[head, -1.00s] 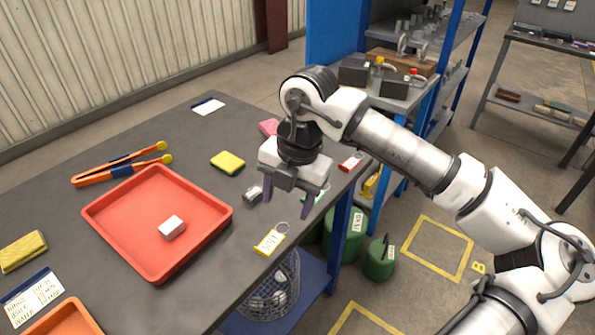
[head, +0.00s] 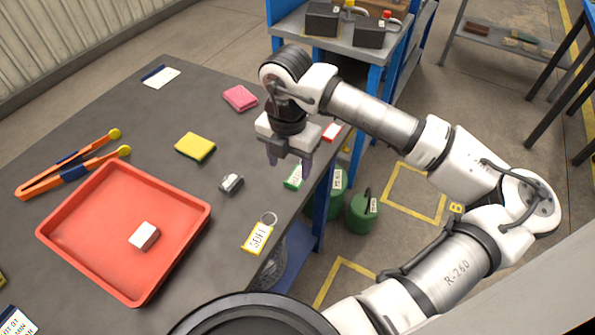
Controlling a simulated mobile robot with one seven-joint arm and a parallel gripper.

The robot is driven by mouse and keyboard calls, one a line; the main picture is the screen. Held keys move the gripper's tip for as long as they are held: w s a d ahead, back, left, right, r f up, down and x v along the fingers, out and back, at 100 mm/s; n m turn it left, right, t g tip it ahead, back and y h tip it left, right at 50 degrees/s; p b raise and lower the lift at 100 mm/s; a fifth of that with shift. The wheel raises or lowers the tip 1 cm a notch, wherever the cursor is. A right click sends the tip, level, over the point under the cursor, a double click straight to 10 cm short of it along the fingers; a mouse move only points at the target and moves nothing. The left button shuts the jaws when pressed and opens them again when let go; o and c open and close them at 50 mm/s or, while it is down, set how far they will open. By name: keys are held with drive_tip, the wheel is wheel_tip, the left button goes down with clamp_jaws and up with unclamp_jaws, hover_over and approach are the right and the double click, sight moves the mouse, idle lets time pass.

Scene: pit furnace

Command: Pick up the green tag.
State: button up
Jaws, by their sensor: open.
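The green tag (head: 293,177) lies on the dark table near its right edge. It has a white label part, and my gripper's fingers hide some of it. My gripper (head: 290,164) points down with its two fingers apart, open and empty. In the picture it is right over the green tag; how high it is above it I cannot tell.
A yellow tag (head: 258,236) with a ring lies nearer, and a red tag (head: 332,132) lies beyond. A grey metal piece (head: 231,183), a yellow sponge (head: 195,146), a pink sponge (head: 240,97) and a red tray (head: 60,238) share the table (head: 180,105).

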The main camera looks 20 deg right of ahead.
sight(291, 184)
drive_tip(key=shift+w+d+f+p, duration=0.15)
drive_tip(key=shift+f+p, duration=0.5)
drive_tip(key=shift+f, duration=1.05)
drive_tip(key=shift+w+a+f+p, duration=0.1)
drive_tip(key=shift+f+p, duration=0.5)
drive_tip(key=shift+f, duration=1.05)
drive_tip(key=shift+d, duration=0.1)
drive_tip(key=c, duration=1)
drive_tip(key=shift+r, duration=0.1)
drive_tip(key=shift+c, duration=0.2)
